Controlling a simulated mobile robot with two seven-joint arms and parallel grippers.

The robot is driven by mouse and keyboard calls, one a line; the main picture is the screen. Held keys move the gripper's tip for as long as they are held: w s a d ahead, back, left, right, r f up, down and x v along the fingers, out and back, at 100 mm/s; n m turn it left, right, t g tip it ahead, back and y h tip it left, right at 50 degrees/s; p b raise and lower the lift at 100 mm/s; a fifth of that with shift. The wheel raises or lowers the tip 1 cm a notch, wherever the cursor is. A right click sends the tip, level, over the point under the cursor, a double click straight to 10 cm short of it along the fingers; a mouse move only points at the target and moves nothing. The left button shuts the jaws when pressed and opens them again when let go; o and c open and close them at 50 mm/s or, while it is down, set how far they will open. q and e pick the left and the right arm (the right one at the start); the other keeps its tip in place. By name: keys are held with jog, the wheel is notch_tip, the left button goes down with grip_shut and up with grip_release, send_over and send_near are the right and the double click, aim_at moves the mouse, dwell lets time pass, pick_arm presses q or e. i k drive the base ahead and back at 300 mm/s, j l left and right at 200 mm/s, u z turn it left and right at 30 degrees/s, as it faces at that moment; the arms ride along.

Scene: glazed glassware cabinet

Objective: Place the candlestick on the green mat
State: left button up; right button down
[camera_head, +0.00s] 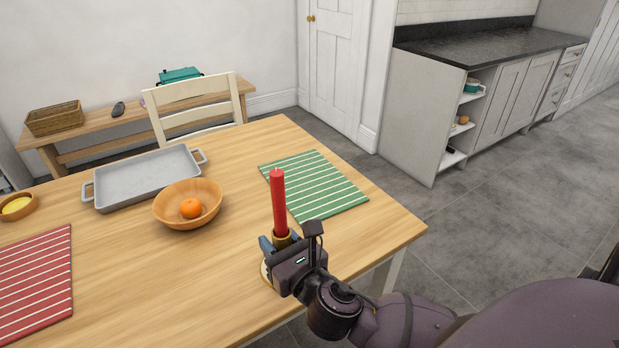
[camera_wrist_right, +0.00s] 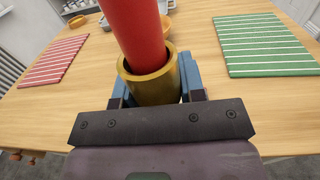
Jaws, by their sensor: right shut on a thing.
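The candlestick (camera_head: 278,200) is a red candle in a brass-coloured holder and stands upright near the table's front right part. In the right wrist view the candlestick (camera_wrist_right: 150,75) rises between the fingers. My right gripper (camera_head: 279,243) is shut on the brass holder; in the right wrist view its blue fingers (camera_wrist_right: 156,88) flank it. The holder's base partly shows below the gripper. The green mat (camera_head: 325,184), with white stripes, lies flat and bare just behind and to the right of the candlestick. My left gripper is not in view.
On the wooden table (camera_head: 130,250) are a wooden bowl (camera_head: 170,214) with an orange (camera_head: 190,208), a grey tray (camera_head: 140,185), a red striped mat (camera_head: 35,285) and a small bowl (camera_head: 18,207). A chair (camera_head: 195,105) stands behind. The table's right edge is close to the green mat.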

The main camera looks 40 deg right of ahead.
aim_at(312, 195)
jog(key=i+l+u, duration=0.1)
jog(key=l, duration=0.35)
jog(key=i+l+u, duration=0.15)
jog(key=l, duration=0.25)
jog(key=l+u, duration=0.1)
jog(key=l, duration=0.35)
